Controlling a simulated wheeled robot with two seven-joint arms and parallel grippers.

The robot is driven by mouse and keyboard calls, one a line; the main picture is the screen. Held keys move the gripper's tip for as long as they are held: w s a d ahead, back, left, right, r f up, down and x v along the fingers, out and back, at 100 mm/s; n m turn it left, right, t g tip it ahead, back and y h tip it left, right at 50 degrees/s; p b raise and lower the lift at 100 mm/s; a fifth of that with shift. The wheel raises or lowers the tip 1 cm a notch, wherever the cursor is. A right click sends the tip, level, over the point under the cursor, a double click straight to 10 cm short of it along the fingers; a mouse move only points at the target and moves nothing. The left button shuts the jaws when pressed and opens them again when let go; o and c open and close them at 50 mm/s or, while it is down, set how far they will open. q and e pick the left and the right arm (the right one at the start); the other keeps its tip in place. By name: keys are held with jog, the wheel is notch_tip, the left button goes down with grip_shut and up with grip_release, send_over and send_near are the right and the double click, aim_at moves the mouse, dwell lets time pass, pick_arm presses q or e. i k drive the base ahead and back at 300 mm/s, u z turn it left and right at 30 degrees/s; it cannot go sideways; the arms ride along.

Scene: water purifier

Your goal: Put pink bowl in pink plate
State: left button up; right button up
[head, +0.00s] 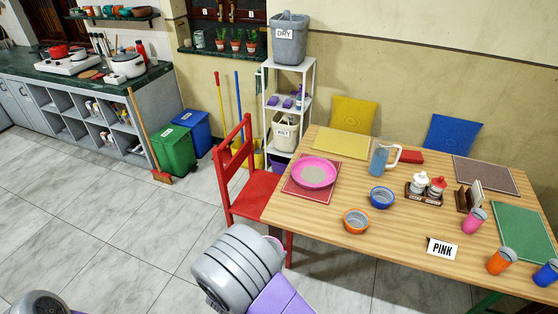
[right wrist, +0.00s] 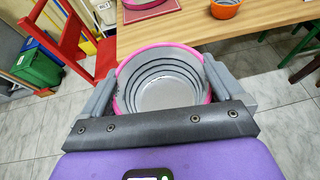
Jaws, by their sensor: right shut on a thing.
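The pink plate (head: 314,173) lies on a red placemat at the left end of the wooden table. Its near edge also shows at the top of the right wrist view (right wrist: 150,12). My right gripper (right wrist: 160,85) is shut on the pink bowl (right wrist: 163,93), which has a pink rim and a grey ringed inside. The bowl is in front of the table edge, short of the plate and apart from it. In the head view my right arm hides most of the bowl; a pink sliver (head: 273,241) shows. My left gripper is not in view.
A red chair (head: 237,180) stands at the table's left end, close to my right arm. An orange bowl (head: 356,221) and a blue bowl (head: 382,198) stand right of the plate. A pitcher (head: 381,157) stands behind. A PINK sign (head: 441,248) is at the front edge.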

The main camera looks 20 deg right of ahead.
aim_at(307, 173)
jog(key=z, duration=0.2)
jog(key=i, duration=0.8)
jog(key=z, duration=0.9)
jog(key=i, duration=0.35)
jog(key=z, duration=0.4)
